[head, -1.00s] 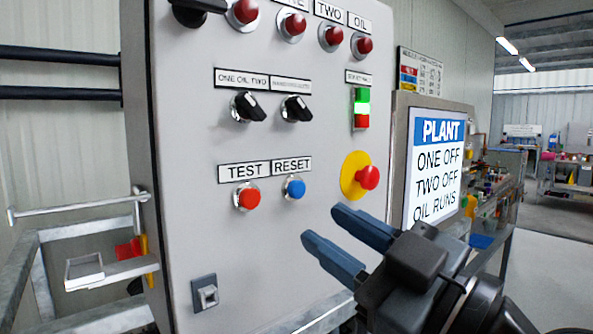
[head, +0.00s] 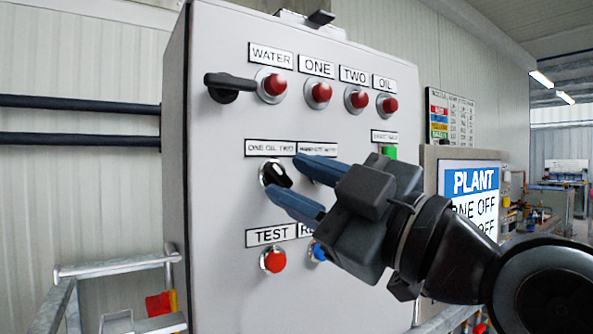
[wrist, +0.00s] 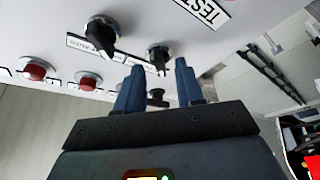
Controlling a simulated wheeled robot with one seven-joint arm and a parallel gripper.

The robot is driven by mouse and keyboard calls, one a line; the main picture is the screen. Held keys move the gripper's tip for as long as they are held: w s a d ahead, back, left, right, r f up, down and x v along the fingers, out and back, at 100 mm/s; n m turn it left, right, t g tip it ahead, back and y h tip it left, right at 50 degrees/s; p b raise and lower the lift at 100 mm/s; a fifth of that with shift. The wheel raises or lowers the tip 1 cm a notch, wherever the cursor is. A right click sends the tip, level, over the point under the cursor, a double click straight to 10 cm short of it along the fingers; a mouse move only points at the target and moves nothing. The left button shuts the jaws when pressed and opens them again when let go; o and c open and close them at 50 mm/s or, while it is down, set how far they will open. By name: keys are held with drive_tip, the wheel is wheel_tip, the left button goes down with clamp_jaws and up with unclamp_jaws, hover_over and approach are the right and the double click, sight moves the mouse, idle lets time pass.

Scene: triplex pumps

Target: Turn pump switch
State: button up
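The ONE OIL TWO selector switch (head: 276,174) is a black knob in a silver ring on the grey panel (head: 225,150). In the head view my open, empty gripper (head: 286,176) has its blue fingers to the upper right and lower right of this knob. In the wrist view the knob (wrist: 158,58) shows beyond the fingertips, roughly between them; I see no grip on it. A second black selector knob (wrist: 101,33) shows left of the fingers there; my gripper hides it in the head view. The PLANT screen (head: 470,182) is partly covered by my arm.
Red lamps (head: 318,94) and a black handle (head: 230,86) stick out above the switches. The red TEST button (head: 273,260) and partly hidden blue button (head: 318,252) are below. A metal railing (head: 115,265) stands at left.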

drive_tip(key=shift+w+a+r, duration=0.15)
drive_tip(key=shift+w+a, duration=0.15)
drive_tip(key=shift+a, duration=0.1)
clamp_jaws()
